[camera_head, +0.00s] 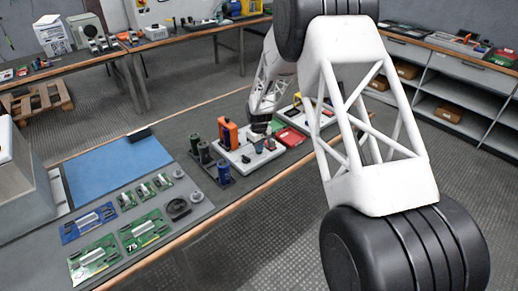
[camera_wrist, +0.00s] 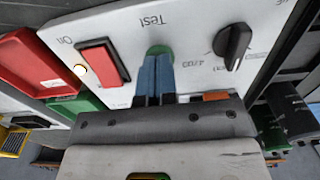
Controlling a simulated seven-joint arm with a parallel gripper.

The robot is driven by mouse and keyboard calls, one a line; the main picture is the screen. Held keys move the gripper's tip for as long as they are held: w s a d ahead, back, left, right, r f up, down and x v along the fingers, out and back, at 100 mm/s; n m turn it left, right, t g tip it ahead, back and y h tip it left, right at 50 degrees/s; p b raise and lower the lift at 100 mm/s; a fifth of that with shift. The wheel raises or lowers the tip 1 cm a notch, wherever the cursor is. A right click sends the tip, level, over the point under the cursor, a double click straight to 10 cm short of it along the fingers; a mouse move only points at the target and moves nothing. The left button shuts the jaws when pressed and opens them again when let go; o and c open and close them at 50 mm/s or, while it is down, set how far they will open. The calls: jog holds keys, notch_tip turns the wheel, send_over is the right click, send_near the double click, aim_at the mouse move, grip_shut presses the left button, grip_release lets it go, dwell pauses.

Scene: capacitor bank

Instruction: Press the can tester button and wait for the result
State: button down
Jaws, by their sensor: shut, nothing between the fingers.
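The tester panel (camera_wrist: 190,30) is white and fills the upper wrist view. Its green button (camera_wrist: 157,49) sits below the word "Test". My gripper (camera_wrist: 158,68) is shut and empty, its two blue fingertips together over the lower part of the button. I cannot tell whether they touch or press it. A red rocker switch (camera_wrist: 103,62) is left of the button, with a small glowing lamp (camera_wrist: 80,70) beside it near "On". A black knob (camera_wrist: 232,45) is to the right. No result shows clearly. In the head view my arm partly hides the white tester (camera_head: 240,160).
Dark cans (camera_head: 205,152) stand left of the tester in the head view, beside an orange device (camera_head: 228,134). Red (camera_wrist: 30,62) and green bins lie left of the panel in the wrist view. Green boards (camera_head: 144,230) and a blue mat (camera_head: 115,165) are on the bench.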

jog(key=shift+r, duration=3.5)
